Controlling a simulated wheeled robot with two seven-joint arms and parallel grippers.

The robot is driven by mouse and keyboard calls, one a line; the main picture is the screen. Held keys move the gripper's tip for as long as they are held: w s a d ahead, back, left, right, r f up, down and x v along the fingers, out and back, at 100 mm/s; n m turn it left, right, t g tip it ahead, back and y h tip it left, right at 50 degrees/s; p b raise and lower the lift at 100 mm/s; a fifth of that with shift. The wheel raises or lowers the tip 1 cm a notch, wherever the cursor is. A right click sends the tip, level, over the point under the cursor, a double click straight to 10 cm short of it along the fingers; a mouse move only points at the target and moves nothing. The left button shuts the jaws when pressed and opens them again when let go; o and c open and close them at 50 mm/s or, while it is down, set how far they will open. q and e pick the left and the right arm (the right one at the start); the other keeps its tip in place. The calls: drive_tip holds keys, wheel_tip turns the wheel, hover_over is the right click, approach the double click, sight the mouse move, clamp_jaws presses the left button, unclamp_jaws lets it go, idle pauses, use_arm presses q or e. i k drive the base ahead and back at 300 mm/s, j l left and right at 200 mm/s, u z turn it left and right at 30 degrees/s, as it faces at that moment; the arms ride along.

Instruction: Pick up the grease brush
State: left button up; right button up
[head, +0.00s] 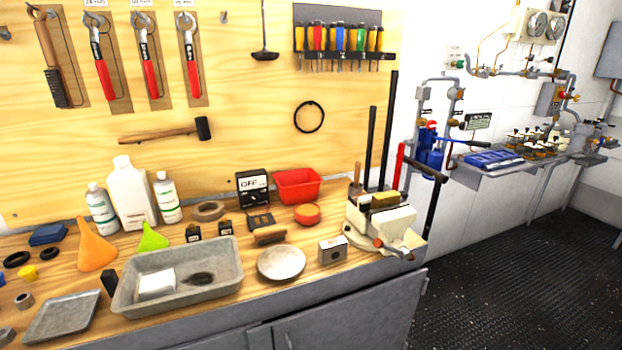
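I cannot tell for sure which thing is the grease brush. A long brush (52,60) with a wooden handle and dark bristles hangs upright on the wooden back board at the top left. A short wooden-handled piece (270,235) lies on the bench (215,330) behind a round pale dish; it may also be a brush. A thin wooden handle (357,172) stands upright behind the vise, its lower end hidden. Neither of my grippers shows in the head view.
A grey metal tray (232,262) holds a white block and a dark patch. The round dish (281,262), a red bin (297,186), white bottles (131,192) and funnels (96,248) crowd the bench. A vise (385,225) stands at its right end. Black floor (500,270) lies open to the right.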

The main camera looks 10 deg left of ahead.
sight(356, 170)
drive_tip(key=i+l+u, duration=0.3)
drive_tip(key=l, duration=0.25)
drive_tip(key=i+l+u, duration=0.15)
drive_tip(key=i+l, duration=0.15)
drive_tip(key=i+l+u, duration=0.15)
drive_tip(key=l, duration=0.25)
drive_tip(key=i+l+u, duration=0.2)
drive_tip(key=l, duration=0.15)
drive_tip(key=i+l+u, duration=0.15)
drive_tip(key=l, duration=0.25)
